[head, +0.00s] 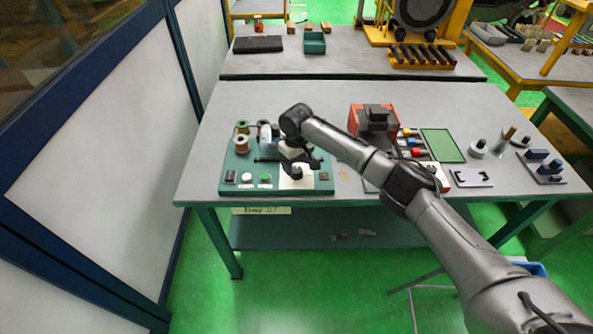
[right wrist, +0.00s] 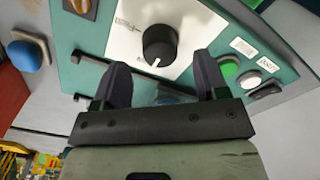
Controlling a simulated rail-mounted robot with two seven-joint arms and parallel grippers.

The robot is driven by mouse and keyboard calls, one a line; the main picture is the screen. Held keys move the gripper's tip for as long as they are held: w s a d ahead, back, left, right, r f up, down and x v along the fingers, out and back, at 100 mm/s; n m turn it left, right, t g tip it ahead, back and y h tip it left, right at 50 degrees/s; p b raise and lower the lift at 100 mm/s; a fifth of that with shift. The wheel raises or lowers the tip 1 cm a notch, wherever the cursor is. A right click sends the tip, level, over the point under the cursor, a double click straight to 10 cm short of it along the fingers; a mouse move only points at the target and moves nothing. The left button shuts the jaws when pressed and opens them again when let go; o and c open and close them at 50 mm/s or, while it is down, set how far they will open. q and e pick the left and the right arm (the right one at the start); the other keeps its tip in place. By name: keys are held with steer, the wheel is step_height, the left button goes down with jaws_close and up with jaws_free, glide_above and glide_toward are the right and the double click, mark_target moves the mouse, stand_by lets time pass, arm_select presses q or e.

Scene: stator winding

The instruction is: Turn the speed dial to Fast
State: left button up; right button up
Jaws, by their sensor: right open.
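The speed dial (right wrist: 159,45) is a round black knob with a white pointer line on a white plate (right wrist: 125,28) in the right wrist view. The pointer is aimed toward my gripper, at the lower edge of the picture. The plate's lettering is too small to read. My right gripper (right wrist: 163,82) is open, with its two dark fingers apart and nothing between them. The fingertips lie just short of the dial in that picture and do not appear to touch it. My left gripper is out of view.
A green button (right wrist: 229,69) and a white button (right wrist: 250,80) sit beside the dial plate. Copper and green wire spools (head: 241,144) stand at the panel's back left. A red machine (head: 358,118) stands right of the panel.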

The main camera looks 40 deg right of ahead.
mark_target(296, 169)
steer(key=shift+f, duration=1.5)
